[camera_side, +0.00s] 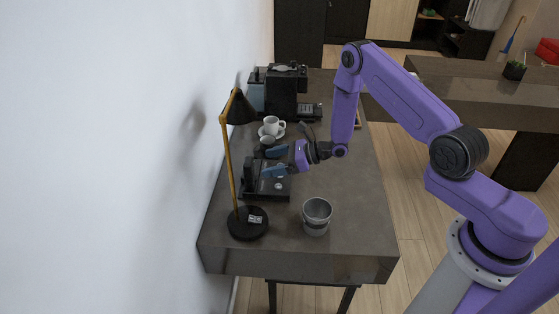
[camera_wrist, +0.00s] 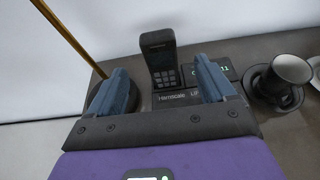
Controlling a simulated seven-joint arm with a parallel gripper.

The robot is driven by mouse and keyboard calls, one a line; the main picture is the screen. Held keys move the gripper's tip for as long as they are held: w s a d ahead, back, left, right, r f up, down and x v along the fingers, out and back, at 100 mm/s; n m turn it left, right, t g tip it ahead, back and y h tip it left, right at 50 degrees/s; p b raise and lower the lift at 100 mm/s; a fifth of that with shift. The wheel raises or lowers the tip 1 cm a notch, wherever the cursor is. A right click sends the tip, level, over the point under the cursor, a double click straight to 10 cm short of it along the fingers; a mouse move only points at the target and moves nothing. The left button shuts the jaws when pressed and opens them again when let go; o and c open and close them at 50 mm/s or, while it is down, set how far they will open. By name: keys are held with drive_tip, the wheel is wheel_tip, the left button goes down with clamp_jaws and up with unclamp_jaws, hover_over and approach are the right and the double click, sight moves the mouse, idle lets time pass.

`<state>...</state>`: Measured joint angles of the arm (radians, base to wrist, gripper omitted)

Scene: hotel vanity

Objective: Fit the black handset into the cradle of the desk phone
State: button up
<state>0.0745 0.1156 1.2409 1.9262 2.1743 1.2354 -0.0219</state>
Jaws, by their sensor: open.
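The black handset (camera_wrist: 160,56) stands upright with its keypad facing my wrist camera, its lower end at the cradle of the desk phone (camera_wrist: 176,101). In the side view the handset (camera_side: 248,174) rises at the left end of the dark phone base (camera_side: 268,195). I cannot tell how deep its lower end sits. My gripper (camera_side: 273,161) is open above the phone, to the right of the handset. In the wrist view its blue fingers (camera_wrist: 160,82) are spread to either side of the handset, with nothing visible held between them.
A desk lamp (camera_side: 247,223) stands at the front left, its brass pole rising beside the phone. A grey bucket (camera_side: 316,216) stands at the front right. A cup on a saucer (camera_side: 271,127), another dark cup (camera_side: 267,141) and a coffee machine (camera_side: 284,94) are behind. The desk's right side is clear.

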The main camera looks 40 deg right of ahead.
drive_tip(key=s+a+r+n+g+y, duration=0.4)
drive_tip(key=s+a+r+n+g, duration=0.4)
drive_tip(key=s+a+r+n, duration=0.15)
drive_tip(key=s+a+r+n+g+h, duration=0.25)
drive_tip(key=s+n+g, duration=0.2)
drive_tip(key=s, duration=0.25)
drive_tip(key=s+a+r+n+g+h, duration=0.1)
drive_tip(key=s+r+n+g, duration=0.3)
drive_tip(key=s, duration=0.3)
drive_tip(key=s+d+r+n+t+h, duration=0.3)
drive_tip(key=s+d+n+h, duration=0.2)
drive_tip(key=n, duration=0.5)
drive_tip(key=s+d+r+n+t+h, duration=0.3)
drive_tip(key=s+d+n+t+h, duration=0.1)
drive_tip(key=s+d+n, duration=0.5)
drive_tip(key=shift+s+n+h, duration=0.45)
drive_tip(key=shift+s+n, duration=0.75)
drive_tip(key=shift+n, duration=0.1)
